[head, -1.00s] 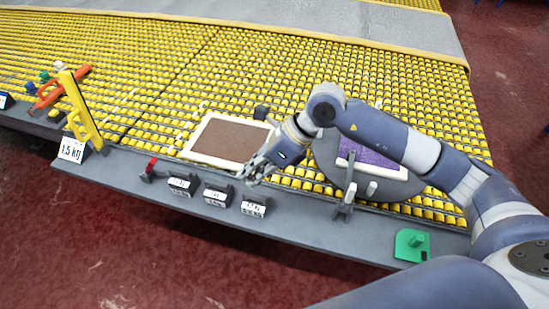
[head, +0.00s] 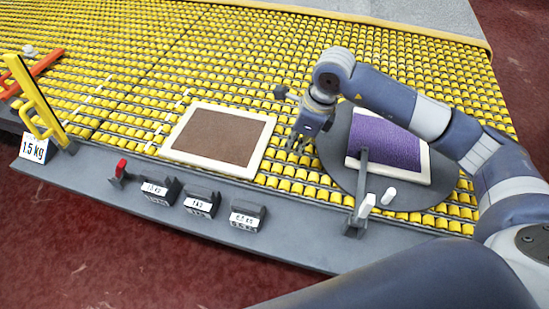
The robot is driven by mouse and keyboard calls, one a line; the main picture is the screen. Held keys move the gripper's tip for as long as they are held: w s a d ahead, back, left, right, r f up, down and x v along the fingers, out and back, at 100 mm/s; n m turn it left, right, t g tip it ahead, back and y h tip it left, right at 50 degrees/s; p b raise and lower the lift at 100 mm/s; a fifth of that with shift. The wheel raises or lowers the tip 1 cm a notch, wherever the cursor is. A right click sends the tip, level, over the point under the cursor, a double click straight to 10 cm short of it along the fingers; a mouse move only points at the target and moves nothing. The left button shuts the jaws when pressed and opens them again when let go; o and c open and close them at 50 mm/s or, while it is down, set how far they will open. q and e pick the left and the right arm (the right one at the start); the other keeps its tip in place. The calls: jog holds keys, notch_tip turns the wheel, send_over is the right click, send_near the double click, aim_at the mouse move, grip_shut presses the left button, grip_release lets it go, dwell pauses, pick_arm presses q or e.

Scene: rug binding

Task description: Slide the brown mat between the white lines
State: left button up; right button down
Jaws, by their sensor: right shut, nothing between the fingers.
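The brown mat (head: 218,137) lies flat in a cream-white frame on the yellow roller table. Broken white lines cross the rollers to its left: one (head: 166,121) close to the frame's left edge, another (head: 88,99) farther left. The mat lies to the right of both. My right gripper (head: 297,144) is shut and empty, fingers pointing down, just right of the mat's frame and apart from it in the picture. Its height above the rollers is hard to tell. My left gripper is not in view.
A purple mat (head: 385,143) lies on a grey round plate (head: 345,172) at right, with a grey post (head: 361,190) in front. Labelled weights (head: 200,202) and a red-handled part (head: 121,168) line the front ledge. A yellow upright (head: 36,97) stands left. Rollers behind the mat are clear.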

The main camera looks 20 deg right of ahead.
aim_at(267, 169)
jog(key=p+x, duration=0.2)
jog(key=x, duration=0.6)
jog(key=shift+s+a+f, duration=0.15)
jog(key=shift+a+f, duration=0.05)
jog(key=shift+f, duration=0.15)
jog(key=shift+w+a+f+p, duration=0.15)
jog(key=shift+w+a+p, duration=0.25)
jog(key=shift+a, duration=0.2)
jog(key=shift+w+a+f+p, duration=0.2)
jog(key=shift+w+a+p, duration=0.2)
jog(key=shift+a, duration=0.15)
jog(key=shift+w+a+f, duration=0.1)
jog(key=shift+w+a, duration=0.35)
jog(key=shift+a, duration=0.15)
